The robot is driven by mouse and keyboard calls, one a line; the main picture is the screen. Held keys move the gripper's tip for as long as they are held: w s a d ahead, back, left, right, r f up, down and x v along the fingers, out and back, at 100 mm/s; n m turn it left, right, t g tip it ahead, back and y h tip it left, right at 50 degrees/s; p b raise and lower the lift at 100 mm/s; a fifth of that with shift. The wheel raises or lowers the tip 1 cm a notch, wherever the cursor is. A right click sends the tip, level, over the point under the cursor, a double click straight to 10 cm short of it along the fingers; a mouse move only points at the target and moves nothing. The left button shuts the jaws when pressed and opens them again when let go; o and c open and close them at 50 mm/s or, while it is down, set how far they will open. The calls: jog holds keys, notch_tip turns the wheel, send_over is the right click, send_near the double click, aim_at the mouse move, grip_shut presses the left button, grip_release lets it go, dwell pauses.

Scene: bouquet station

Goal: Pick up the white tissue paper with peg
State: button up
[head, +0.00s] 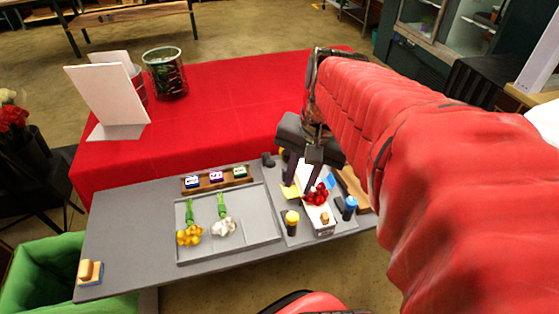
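A long white piece (312,208) lies on the right part of the grey table, with a small tan block (324,218), possibly a peg, near its front end. I cannot tell whether this white piece is paper or a box. A yellow sheet (289,192) and a blue sheet (329,182) lie beside it. Red flowers (318,195) lie over its middle. My gripper (302,183) points down above this area, its two dark fingers apart and nothing visible between them. The fingers and arm hide part of the white piece's far end.
A grey tray (250,235) holds yellow and white flowers. Bottles with yellow (291,222) and blue (350,208) caps stand near the white piece. A wooden rack (216,183) holds small boxes. A tan block (90,271) sits at the table's left corner, above a green bin (35,270).

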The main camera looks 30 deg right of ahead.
jog(key=s+d+f+m+y, duration=0.1)
jog(key=s+d+m+y, duration=0.2)
jog(key=d+m, duration=0.7)
jog(key=s+d, duration=0.1)
jog(key=d, duration=0.2)
jog(key=shift+s+f+m+g+y, duration=0.15)
jog(key=shift+s+m+g+y, duration=0.15)
jog(key=shift+f, duration=0.1)
send_over(326, 215)
jog(key=d, duration=0.3)
jog(key=f, duration=0.7)
jog(key=shift+s+f, duration=0.4)
jog(key=shift+a+f, duration=0.1)
jog(key=shift+a+x, duration=0.2)
jog(key=shift+x, duration=2.3)
jog(key=shift+w, duration=0.1)
jog(key=shift+c, duration=0.3)
